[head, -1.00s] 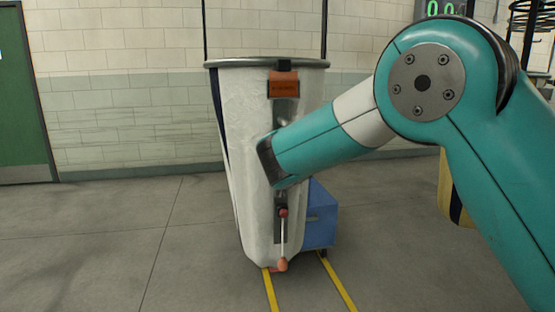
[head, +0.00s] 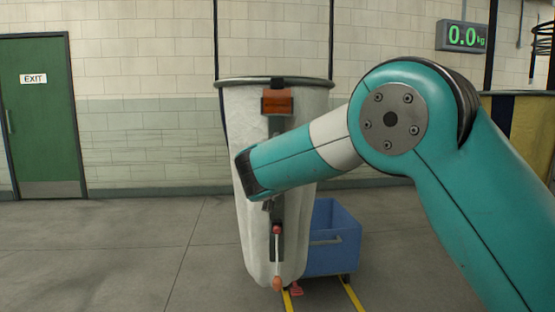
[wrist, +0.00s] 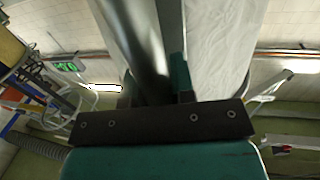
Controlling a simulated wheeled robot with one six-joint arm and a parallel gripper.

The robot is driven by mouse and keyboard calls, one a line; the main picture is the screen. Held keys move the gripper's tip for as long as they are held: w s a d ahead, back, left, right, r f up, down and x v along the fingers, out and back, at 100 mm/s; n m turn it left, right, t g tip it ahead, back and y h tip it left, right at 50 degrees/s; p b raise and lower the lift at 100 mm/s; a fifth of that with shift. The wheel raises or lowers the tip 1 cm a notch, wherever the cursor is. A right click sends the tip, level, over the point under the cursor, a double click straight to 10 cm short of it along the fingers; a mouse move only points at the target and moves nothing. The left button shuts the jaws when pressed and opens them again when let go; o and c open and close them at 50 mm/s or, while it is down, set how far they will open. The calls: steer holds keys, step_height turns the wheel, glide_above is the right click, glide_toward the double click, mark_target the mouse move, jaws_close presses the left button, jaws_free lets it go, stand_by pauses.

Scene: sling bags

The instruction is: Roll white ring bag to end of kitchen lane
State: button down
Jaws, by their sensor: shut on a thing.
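The white ring bag (head: 250,180) hangs tall and nearly upright from a grey metal ring in the head view. An orange-brown tag (head: 278,101) and a dark vertical strip run down its front. My arm's end overlaps the bag's middle and hides the contact there. In the wrist view, my gripper (wrist: 155,92) is shut around a grey bar-like part in front of the white bag cloth (wrist: 222,45). That part appears to belong to the bag, though its exact form is unclear. Yellow lane lines (head: 351,294) show on the floor below.
A blue wheeled cart (head: 332,238) stands just behind the bag's lower right. A green EXIT door (head: 42,120) is at the left. A weight display (head: 462,37) reads 0.0 at the upper right, above a yellow-and-dark bin (head: 525,125). The left floor is clear.

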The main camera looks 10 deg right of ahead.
steer(key=c, duration=1)
jaws_free()
steer(key=shift+o, duration=0.2)
steer(key=shift+s, duration=0.1)
steer(key=b+v, duration=0.3)
steer(key=v, duration=1.4)
steer(key=shift+s+a+r, duration=0.1)
steer(key=shift+s, duration=0.05)
